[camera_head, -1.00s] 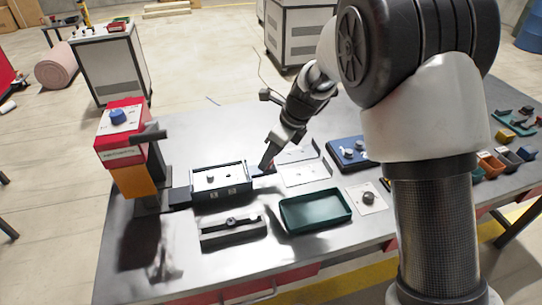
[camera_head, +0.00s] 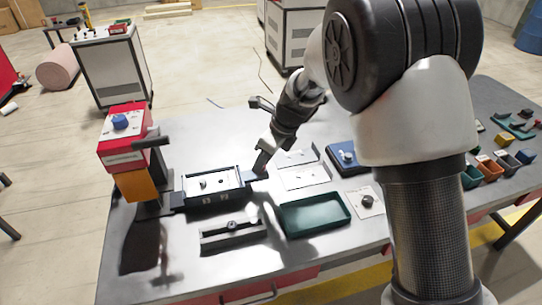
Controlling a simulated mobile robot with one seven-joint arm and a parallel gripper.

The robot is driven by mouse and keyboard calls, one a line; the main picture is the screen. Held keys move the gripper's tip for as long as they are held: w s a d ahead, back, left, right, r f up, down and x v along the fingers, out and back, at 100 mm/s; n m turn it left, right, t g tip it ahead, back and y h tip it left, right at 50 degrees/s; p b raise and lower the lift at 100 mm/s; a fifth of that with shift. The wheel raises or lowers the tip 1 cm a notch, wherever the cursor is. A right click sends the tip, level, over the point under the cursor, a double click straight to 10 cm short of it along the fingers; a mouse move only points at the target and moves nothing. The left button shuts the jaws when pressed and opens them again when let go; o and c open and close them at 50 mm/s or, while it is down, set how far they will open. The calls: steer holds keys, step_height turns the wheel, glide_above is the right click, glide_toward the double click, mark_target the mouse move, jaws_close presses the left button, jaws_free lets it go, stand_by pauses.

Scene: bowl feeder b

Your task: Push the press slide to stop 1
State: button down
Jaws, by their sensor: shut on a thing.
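The press slide (camera_head: 194,187) is a pale plate with small knobs, in a dark frame just right of the red and orange press (camera_head: 123,158). A grey-blue tab (camera_head: 256,178) sticks out at its right end. My gripper (camera_head: 261,171) reaches down from the upper right and is shut on this tab; the fingertips are small and partly blend with it. Two small marks show on the frame's front face, but the numbers are too small to read.
A grey rail block (camera_head: 218,242) and a green tray (camera_head: 315,213) stand in front. The table behind the slide is clear.

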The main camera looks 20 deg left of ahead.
steer(key=s+a+p, duration=0.2)
steer(key=a, duration=0.2)
steer(key=s+a+p, duration=0.2)
steer(key=s+a, duration=0.1)
steer(key=a, duration=0.1)
steer(key=s+a+p, duration=0.2)
steer(key=a, duration=0.2)
steer(key=shift+s+r+p, duration=0.15)
steer(key=shift+s+p, duration=0.05)
steer(key=shift+p, duration=0.15)
steer(key=shift+s+a, duration=0.35)
steer(key=shift+a, duration=0.15)
steer(key=c, duration=1.4)
jaws_free()
steer(key=shift+c, duration=0.2)
steer(key=shift+d, duration=0.1)
steer(key=p+v, duration=0.2)
steer(key=v, duration=1.5)
steer(key=shift+d, duration=0.15)
